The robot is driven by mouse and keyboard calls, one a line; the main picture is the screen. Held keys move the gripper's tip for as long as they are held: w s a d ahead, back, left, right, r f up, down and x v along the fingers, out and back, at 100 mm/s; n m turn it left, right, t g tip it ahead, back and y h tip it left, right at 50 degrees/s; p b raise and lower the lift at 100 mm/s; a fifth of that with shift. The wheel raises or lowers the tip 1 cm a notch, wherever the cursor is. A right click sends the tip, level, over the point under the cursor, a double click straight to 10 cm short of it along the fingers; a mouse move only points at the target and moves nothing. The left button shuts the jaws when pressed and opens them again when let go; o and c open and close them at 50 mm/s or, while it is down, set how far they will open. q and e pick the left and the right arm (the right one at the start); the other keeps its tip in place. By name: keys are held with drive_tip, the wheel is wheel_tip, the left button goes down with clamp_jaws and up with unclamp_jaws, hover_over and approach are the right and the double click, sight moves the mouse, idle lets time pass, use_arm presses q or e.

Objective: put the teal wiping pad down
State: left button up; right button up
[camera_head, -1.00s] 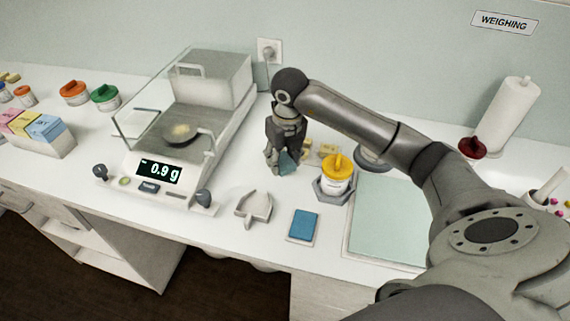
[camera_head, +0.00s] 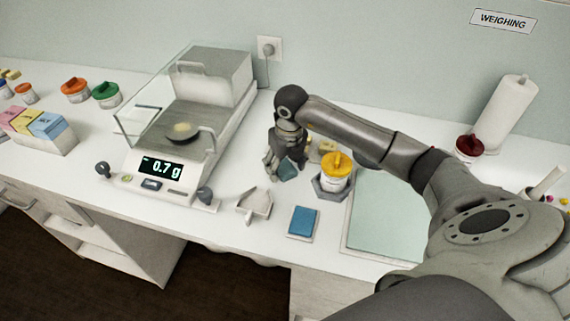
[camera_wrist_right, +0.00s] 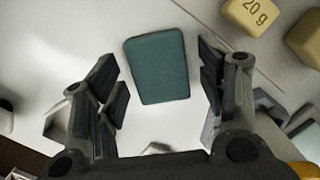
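The teal wiping pad (camera_wrist_right: 157,66) shows whole in the right wrist view, flat on the white worktop. It also shows as a small teal patch (camera_head: 288,172) under my right gripper in the head view, partly hidden. My right gripper (camera_head: 284,174) points down at the worktop. In the wrist view its fingers (camera_wrist_right: 163,88) stand open, one on each side of the pad, with gaps between them and its edges. My left gripper is not in view.
The balance (camera_head: 183,196) stands left of the gripper, its display reading 0.7 g. A yellow-lidded jar (camera_head: 335,178) stands close on the right. A 20 g block (camera_wrist_right: 250,15) lies near the pad. A grey scoop-like piece (camera_head: 254,204) and a blue pad (camera_head: 302,221) lie in front.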

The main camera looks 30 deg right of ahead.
sight(288, 171)
drive_tip(key=shift+r, duration=0.1)
drive_tip(key=shift+r, duration=0.2)
wheel_tip(288, 171, up, 12)
drive_tip(key=s+b, duration=0.1)
drive_tip(key=b, duration=0.1)
drive_tip(key=shift+s+f+b, duration=0.2)
drive_tip(key=shift+s+b, duration=0.05)
drive_tip(key=shift+b, duration=0.1)
